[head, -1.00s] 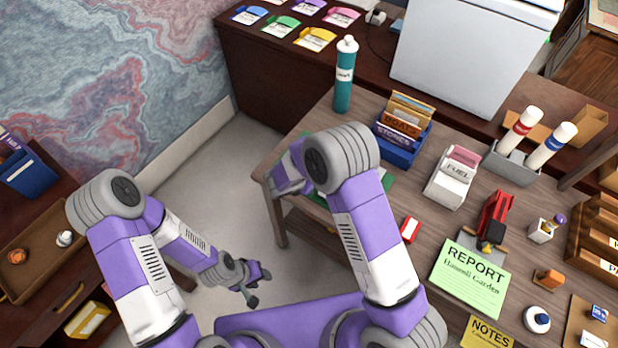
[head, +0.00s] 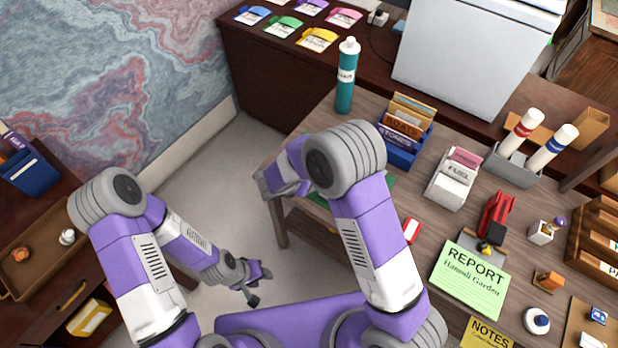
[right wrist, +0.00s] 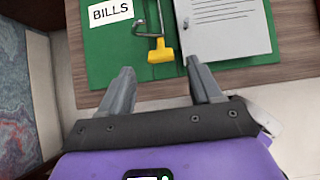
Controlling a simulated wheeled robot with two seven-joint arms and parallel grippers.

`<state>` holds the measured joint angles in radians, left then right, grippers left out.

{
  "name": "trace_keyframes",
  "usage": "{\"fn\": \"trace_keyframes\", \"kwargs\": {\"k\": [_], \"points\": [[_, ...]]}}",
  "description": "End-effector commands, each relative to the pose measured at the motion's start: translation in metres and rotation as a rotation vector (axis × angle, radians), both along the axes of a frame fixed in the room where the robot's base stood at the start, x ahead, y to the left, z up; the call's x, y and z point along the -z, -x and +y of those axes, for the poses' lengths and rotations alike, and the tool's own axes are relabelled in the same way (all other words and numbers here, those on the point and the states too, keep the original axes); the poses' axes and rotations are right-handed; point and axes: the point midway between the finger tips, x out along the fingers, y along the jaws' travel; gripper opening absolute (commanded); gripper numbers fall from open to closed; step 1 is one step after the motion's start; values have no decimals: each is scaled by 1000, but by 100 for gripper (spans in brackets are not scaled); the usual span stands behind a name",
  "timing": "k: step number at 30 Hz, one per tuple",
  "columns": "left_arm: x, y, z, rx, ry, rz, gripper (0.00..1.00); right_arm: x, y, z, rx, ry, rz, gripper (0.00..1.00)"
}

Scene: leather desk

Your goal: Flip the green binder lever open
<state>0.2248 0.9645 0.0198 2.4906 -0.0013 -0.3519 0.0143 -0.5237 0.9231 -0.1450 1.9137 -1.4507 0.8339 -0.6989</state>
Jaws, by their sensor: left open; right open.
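The green binder (right wrist: 102,52) lies open on the desk in the right wrist view, with a BILLS label (right wrist: 110,12) on its left cover and a printed sheet (right wrist: 225,25) on its right side. Its metal lever with a yellow tip (right wrist: 161,52) stands at the middle, near the front edge. My right gripper (right wrist: 158,80) is open and empty, its fingers pointing at the binder with the yellow tip between and beyond them. In the head view my right arm hides most of the binder (head: 385,188). My left gripper (head: 256,285) is open and empty over the floor.
The wooden desk (head: 415,275) holds a teal bottle (head: 345,85), a blue card box (head: 405,150), a FUEL box (head: 453,185), a red stapler-like tool (head: 496,215) and a green REPORT sheet (head: 470,280). A side cabinet (head: 40,265) stands at the left.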

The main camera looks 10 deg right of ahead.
Motion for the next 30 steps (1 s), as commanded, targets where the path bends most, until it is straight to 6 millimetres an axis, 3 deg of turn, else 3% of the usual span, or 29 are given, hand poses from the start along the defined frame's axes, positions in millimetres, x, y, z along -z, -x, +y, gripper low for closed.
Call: {"fn": "trace_keyframes", "kwargs": {"k": [6,23,26,30], "points": [[-4,0,0,0,0,0,43,-20,11,11,-1,-1,-1,64],[-4,0,0,0,0,0,43,-21,13,13,0,-1,1,64],[-4,0,0,0,0,0,43,-15,18,10,23,-20,17,64],[-4,0,0,0,0,0,43,23,54,-3,194,-160,123,64]]}}
